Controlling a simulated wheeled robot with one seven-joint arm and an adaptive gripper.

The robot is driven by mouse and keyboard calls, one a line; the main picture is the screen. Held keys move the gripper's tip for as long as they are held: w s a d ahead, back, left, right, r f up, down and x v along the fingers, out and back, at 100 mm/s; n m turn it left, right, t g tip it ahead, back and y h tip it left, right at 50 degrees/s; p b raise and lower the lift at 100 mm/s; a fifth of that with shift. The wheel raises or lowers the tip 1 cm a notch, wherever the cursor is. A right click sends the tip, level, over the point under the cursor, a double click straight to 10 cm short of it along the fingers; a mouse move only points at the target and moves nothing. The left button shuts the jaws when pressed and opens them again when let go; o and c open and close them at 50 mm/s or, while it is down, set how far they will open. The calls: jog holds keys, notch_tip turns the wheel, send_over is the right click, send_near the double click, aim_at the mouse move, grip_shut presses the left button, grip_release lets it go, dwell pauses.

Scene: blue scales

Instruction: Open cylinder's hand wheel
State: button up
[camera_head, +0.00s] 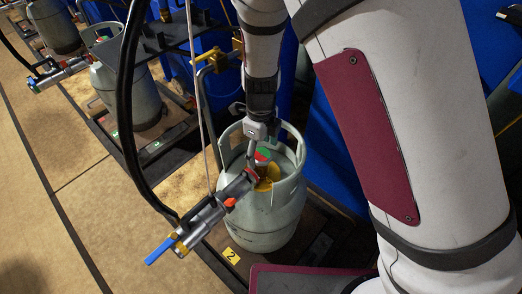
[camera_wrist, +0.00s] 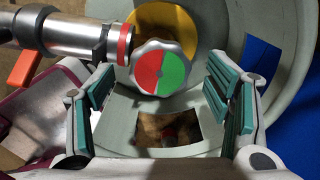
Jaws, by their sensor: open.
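The gas cylinder (camera_head: 262,222) is grey-green and stands upright on a scale platform, with a guard collar around its top. Its hand wheel (camera_wrist: 158,68) has a silver scalloped rim and a red and green face; it shows small in the head view (camera_head: 263,155). My gripper (camera_wrist: 160,95) reaches down inside the collar, its teal-padded fingers spread to the left and right of the wheel and apart from it. The fingers look empty. A filling connector (camera_wrist: 88,38) with a red ring sits beside the wheel at the upper left, and a yellow disc (camera_wrist: 165,22) shows behind the wheel.
The connector's orange lever (camera_wrist: 25,66) is close to my left finger. In the head view, a blue-handled valve (camera_head: 160,250) and a black hose (camera_head: 128,120) extend left of the cylinder. Other cylinders (camera_head: 125,95) stand at the upper left. The tan floor (camera_head: 60,170) at left is mostly clear.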

jog(key=shift+f, duration=0.4)
jog(key=c, duration=1.1)
jog(key=shift+c, duration=0.2)
